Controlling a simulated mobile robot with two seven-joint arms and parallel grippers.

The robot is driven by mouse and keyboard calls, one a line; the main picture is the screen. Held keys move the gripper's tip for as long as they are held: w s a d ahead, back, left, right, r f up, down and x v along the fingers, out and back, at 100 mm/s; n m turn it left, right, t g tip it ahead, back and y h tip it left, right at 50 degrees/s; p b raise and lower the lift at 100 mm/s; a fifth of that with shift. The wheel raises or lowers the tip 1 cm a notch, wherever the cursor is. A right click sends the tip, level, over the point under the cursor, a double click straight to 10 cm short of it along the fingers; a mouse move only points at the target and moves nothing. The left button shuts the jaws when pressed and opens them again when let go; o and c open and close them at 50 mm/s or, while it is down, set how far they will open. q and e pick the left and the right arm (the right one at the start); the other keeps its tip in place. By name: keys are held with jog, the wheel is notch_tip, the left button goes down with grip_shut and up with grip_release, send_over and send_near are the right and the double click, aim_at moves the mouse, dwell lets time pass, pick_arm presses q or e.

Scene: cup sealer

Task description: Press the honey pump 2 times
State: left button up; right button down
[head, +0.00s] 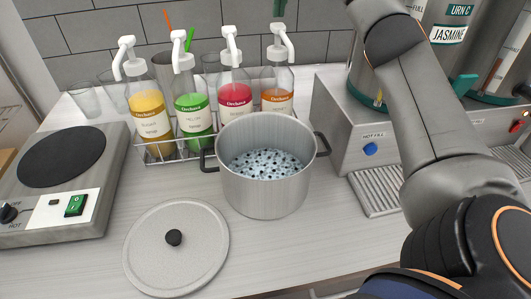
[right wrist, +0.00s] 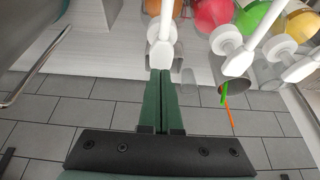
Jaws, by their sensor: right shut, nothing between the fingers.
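Four pump bottles stand in a wire rack at the back of the counter: yellow (head: 150,117), green (head: 193,115), red (head: 235,97) and orange (head: 276,90). Each has a white pump; the labels are too small to read which is honey. My right gripper (head: 279,9) shows only as green fingertips at the top edge, right above the orange bottle's pump (head: 281,42). In the right wrist view its green fingers (right wrist: 160,73) are shut and empty, their tips at the orange bottle's pump head (right wrist: 161,52). I cannot tell whether they touch. My left gripper is out of view.
A steel pot (head: 263,190) with dark pearls stands before the rack, its lid (head: 177,246) lying front left. A hot plate (head: 65,165) is at left. A dispenser with urns (head: 447,40) and a drip tray (head: 377,196) is at right. A tiled wall is behind.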

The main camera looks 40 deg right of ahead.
jog(key=shift+r, duration=0.1)
notch_tip(320, 180, up, 6)
jog(key=shift+f, duration=0.1)
dwell(0.4)
dwell(0.5)
